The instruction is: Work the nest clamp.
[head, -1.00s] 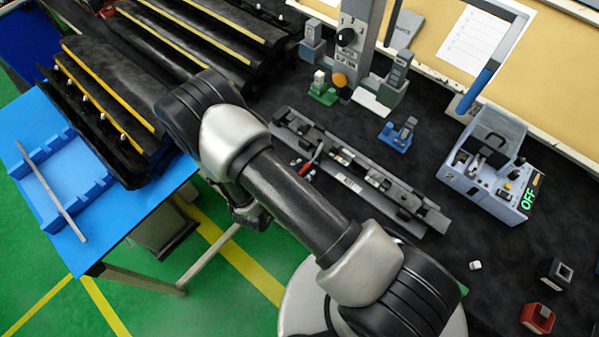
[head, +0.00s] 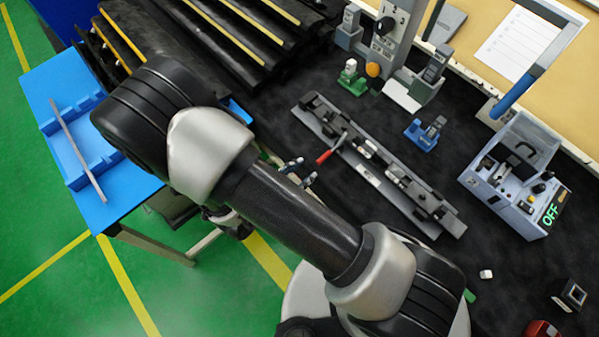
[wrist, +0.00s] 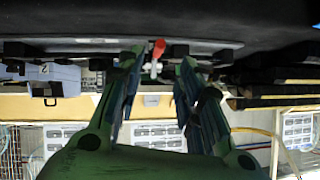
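The nest clamp is a lever with a red handle (head: 325,156) on a long grey fixture rail (head: 368,177) on the black bench top. In the head view my gripper (head: 304,170) is just left of the red handle, its two fingertips apart and showing past my forearm. In the wrist view the open green fingers of my gripper (wrist: 162,56) spread to either side of the red handle (wrist: 159,48). The handle appears between the fingertips or slightly beyond them; contact cannot be told. Most of the gripper is hidden behind my arm in the head view.
A grey box with a green OFF display (head: 515,175) stands right of the rail. A blue clip holder (head: 423,134) and a green one (head: 352,80) stand behind it. A small white piece (head: 486,274) lies at front right. A blue table (head: 120,195) stands left.

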